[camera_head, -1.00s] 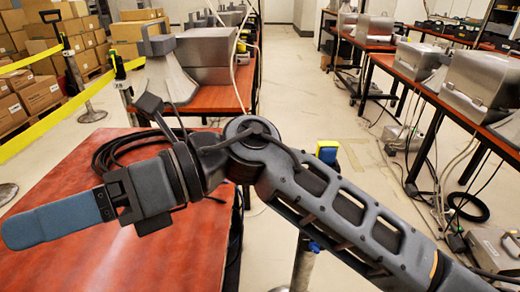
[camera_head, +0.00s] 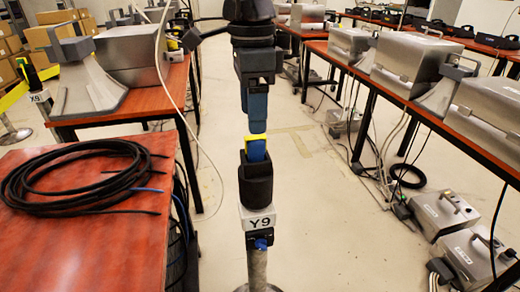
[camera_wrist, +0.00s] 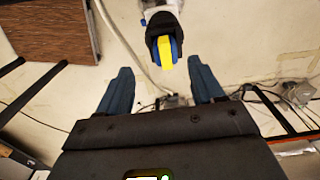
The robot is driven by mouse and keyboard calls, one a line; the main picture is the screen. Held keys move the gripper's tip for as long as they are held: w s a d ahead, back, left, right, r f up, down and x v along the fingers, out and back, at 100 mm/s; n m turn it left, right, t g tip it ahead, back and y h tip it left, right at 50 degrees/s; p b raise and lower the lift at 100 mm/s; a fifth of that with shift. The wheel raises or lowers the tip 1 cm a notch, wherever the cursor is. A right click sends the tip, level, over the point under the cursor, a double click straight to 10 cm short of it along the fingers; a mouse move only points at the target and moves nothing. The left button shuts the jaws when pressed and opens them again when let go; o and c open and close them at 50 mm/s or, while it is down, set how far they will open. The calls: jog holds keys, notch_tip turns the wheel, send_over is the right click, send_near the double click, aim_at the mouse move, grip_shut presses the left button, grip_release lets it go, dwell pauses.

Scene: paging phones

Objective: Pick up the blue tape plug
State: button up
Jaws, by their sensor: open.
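The blue tape plug (camera_head: 257,148), blue with a yellow top, stands upright in a black holder (camera_head: 255,183) on a metal post labelled Y9. In the wrist view the plug (camera_wrist: 165,50) shows its yellow band between blue sides, in the black holder. My gripper (camera_head: 256,118) points down just above the plug, its blue fingers seen edge-on in the head view. In the wrist view my gripper (camera_wrist: 162,80) is open, its two fingers wide apart and empty. The plug lies ahead of the gap between them, not touching either finger.
A red-brown table (camera_head: 90,250) with a coiled black cable (camera_head: 75,175) stands left of the post. Grey metal cases on tables line both sides. Loose cables and boxes (camera_head: 445,213) lie on the floor at right. The aisle floor is mostly clear.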

aim_at(255, 138)
jog(key=shift+w+d+f, duration=0.1)
jog(key=shift+w+f, duration=0.05)
jog(key=shift+f, duration=1.15)
jog(key=shift+w+f, duration=0.15)
jog(key=shift+f, duration=1.1)
jog(key=shift+w+d+f, duration=0.1)
jog(key=shift+w+f, duration=0.05)
jog(key=shift+f, duration=1.15)
jog(key=shift+c, duration=0.5)
jog(key=shift+a, duration=0.1)
jog(key=c, duration=1)
jog(key=shift+r, duration=0.15)
